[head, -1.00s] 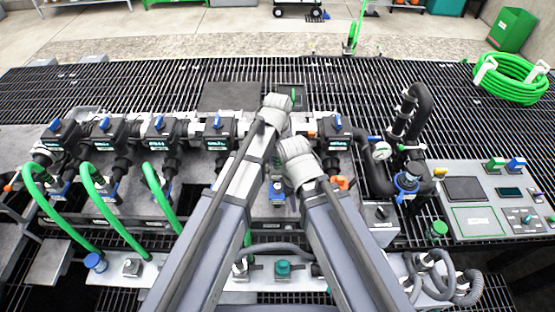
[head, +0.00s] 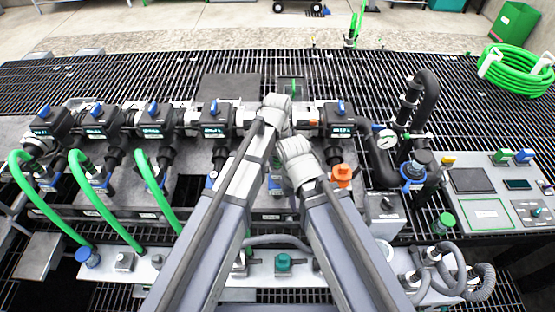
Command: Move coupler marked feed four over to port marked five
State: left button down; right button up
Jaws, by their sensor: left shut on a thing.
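My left gripper (head: 278,112) is over the middle of the manifold, its fingertips hidden behind its wrist. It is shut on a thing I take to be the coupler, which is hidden. A short piece of green hose (head: 247,231) shows beside the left arm. My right gripper (head: 298,162) is lower and just right of it; its jaws are hidden. A row of dark port valves with blue handles runs along the manifold, including one left of the grippers (head: 213,122) and one right of them (head: 339,122). Their markings are too small to read.
Several green hoses (head: 160,190) arch from the left ports. An orange fitting (head: 342,174) is right of my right gripper. A black bent pipe (head: 424,95) and a control panel (head: 485,213) stand at the right. Open dark grating lies behind the manifold.

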pick_arm(q)
jog(key=shift+f+b, duration=1.35)
jog(key=shift+f, duration=0.25)
jog(key=shift+c, duration=2.4)
grip_release()
jog(key=shift+r, duration=0.15)
notch_tip(320, 180, up, 8)
jog(key=p, duration=0.8)
jog(key=shift+f, duration=0.2)
